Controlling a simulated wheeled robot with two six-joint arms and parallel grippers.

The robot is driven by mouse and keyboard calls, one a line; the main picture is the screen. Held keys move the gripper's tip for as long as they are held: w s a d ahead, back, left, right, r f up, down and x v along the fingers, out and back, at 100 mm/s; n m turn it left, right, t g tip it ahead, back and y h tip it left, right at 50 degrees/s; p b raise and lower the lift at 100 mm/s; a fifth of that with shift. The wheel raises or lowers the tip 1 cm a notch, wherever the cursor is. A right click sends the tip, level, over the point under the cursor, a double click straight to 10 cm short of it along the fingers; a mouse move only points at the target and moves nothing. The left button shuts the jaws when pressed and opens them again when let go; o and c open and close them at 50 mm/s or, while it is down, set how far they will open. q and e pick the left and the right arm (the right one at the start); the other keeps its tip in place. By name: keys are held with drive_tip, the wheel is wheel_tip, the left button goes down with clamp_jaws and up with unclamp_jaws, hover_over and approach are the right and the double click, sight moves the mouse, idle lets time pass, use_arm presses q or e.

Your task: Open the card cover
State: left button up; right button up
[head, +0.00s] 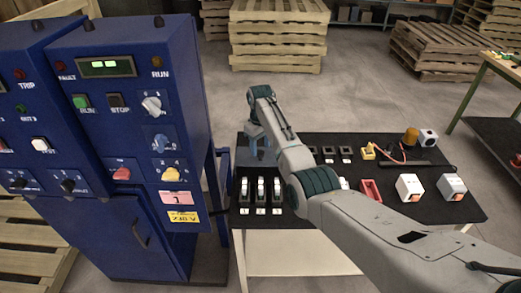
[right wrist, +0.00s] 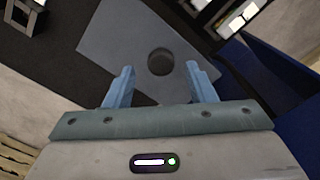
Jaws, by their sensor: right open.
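A flat grey plate (right wrist: 115,38) with a dark round hole or recess (right wrist: 160,62) lies ahead of my right gripper in the right wrist view. It looks like the card cover, though no label shows. My right gripper (right wrist: 160,68) is open, with its two blue fingers apart on either side of the round spot and nothing between them. In the head view my right gripper (head: 260,148) points down at the table's left rear, beside the blue cabinet. The arm hides most of what is under it there. My left gripper is not in view.
The black table (head: 450,207) holds several white-and-black switch units (head: 260,190), a red bracket (head: 370,190) and white boxes (head: 409,187). The blue cabinet (head: 130,200) stands close on the left. Wooden pallets (head: 278,40) stand behind, with open floor between.

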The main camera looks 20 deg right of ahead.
wheel_tip(320, 180, up, 9)
drive_tip(key=b, duration=0.2)
drive_tip(key=shift+f, duration=0.15)
